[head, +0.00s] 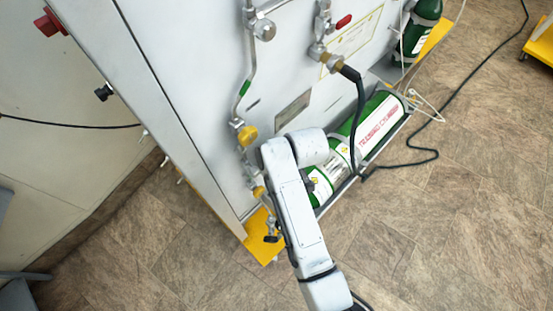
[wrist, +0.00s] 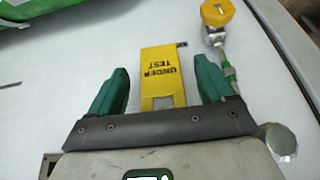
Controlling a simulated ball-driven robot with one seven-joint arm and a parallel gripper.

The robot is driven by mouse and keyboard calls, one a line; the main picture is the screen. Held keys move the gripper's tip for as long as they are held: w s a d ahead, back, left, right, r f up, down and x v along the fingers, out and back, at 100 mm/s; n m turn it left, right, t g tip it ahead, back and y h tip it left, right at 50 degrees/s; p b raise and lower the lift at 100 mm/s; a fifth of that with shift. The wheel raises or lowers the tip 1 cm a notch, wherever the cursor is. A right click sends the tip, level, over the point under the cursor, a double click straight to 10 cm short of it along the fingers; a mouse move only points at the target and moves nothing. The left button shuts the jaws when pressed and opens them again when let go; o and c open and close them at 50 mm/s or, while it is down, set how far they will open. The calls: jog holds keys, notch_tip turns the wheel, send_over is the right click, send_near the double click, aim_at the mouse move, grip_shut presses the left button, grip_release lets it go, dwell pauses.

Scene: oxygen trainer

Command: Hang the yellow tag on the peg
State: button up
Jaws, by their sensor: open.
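The yellow tag (wrist: 160,80), marked "UNDER TEST", shows in the wrist view against the white panel, with a pale notch or slot at its near end. My gripper (wrist: 162,65) is open, its green fingers on either side of the tag with a gap at each side. I cannot tell how far the tag is from the fingers in depth. A small dark piece (wrist: 182,44) shows at the tag's far right corner; I cannot tell whether it is the peg. In the head view the tag and my fingers are hidden behind my arm.
A yellow valve knob (wrist: 217,13) and pipe stand right of the fingers. Cables cross the floor.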

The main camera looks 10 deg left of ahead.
jog(key=shift+r, duration=0.1)
jog(key=v, duration=1)
jog(key=shift+r, duration=0.25)
jog(key=shift+s+d, duration=0.1)
jog(key=shift+d, duration=0.05)
jog(key=s+d+f+m+h, duration=0.1)
jog(key=s+d+f+m, duration=0.15)
jog(key=d, duration=0.45)
jog(key=s+d+f+m+h, duration=0.1)
jog(key=s+d, duration=0.3)
jog(key=d, duration=0.2)
jog(key=s+d+f+m+h, duration=0.1)
jog(key=s+d+m, duration=0.15)
jog(key=d, duration=0.45)
jog(key=s+d+m+g+h, duration=0.1)
jog(key=s+d+m, duration=0.4)
jog(key=s, duration=1.1)
jog(key=d+f+g, duration=0.1)
jog(key=d, duration=0.2)
jog(key=shift+d, duration=0.2)
jog(key=shift+w, duration=0.1)
